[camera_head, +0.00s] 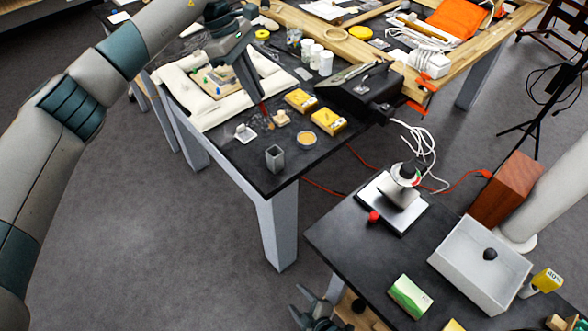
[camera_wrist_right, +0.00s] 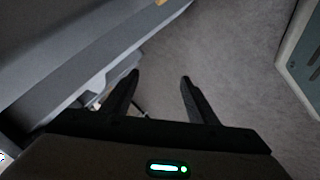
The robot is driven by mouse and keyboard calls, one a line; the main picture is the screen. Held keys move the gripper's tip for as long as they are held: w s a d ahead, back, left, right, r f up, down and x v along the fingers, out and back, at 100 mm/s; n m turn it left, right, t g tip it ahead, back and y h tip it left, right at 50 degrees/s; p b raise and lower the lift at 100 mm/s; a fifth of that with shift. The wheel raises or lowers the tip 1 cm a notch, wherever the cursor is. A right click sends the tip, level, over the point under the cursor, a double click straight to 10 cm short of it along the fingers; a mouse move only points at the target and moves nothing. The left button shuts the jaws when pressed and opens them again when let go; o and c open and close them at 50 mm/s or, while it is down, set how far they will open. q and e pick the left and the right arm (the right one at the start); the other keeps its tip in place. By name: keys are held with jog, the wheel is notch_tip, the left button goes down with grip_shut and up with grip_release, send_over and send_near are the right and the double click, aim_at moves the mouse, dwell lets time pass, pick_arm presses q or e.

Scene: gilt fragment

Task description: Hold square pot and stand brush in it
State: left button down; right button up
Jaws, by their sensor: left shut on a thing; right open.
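The square pot (camera_head: 275,158), grey and open at the top, stands upright near the front corner of the black worktable. My left gripper (camera_head: 261,97) is above the table, behind and slightly left of the pot. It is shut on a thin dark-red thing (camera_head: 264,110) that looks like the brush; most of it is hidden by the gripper. It is apart from the pot. My right gripper (camera_head: 315,303) is low at the bottom of the head view, left of the near table and far from the pot. In the right wrist view its fingers (camera_wrist_right: 160,80) are open and empty over floor.
Near the pot are a small white dish (camera_head: 246,134), an amber round dish (camera_head: 306,139) and yellow boxes (camera_head: 328,121). A padded tray (camera_head: 195,107) lies behind left. Floor separates the tables.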

jog(key=w+a+r+n+t+y, duration=0.2)
jog(key=w+a+r+n+y, duration=0.3)
jog(key=r, duration=0.6)
jog(key=w+a+r+n+t, duration=0.1)
jog(key=w+a+r+n, duration=0.1)
jog(key=a+r, duration=0.65)
jog(key=w+a+r+n+t+y, duration=0.2)
jog(key=w+a+r+n+y, duration=0.15)
jog(key=r, duration=0.85)
jog(key=w+d+r+m+t, duration=0.35)
jog(key=d+r, duration=0.25)
jog(key=r, duration=0.6)
jog(key=w+d+r+m+t+h, duration=0.1)
jog(key=w+d+r+m+t, duration=0.3)
jog(key=r, duration=0.8)
jog(key=w+d+r+m+t, duration=0.25)
jog(key=d+r+m, duration=0.4)
jog(key=r, duration=0.55)
jog(key=n+g+h, duration=0.1)
jog(key=n+g, duration=0.9)
jog(key=n, duration=2.1)
send_near(275, 160)
jog(key=w+a+r, duration=0.1)
jog(key=w+a, duration=0.1)
jog(key=w, duration=0.2)
jog(key=shift+d+f+n+h, duration=0.35)
jog(key=shift+d+n, duration=0.05)
jog(key=shift+n, duration=0.25)
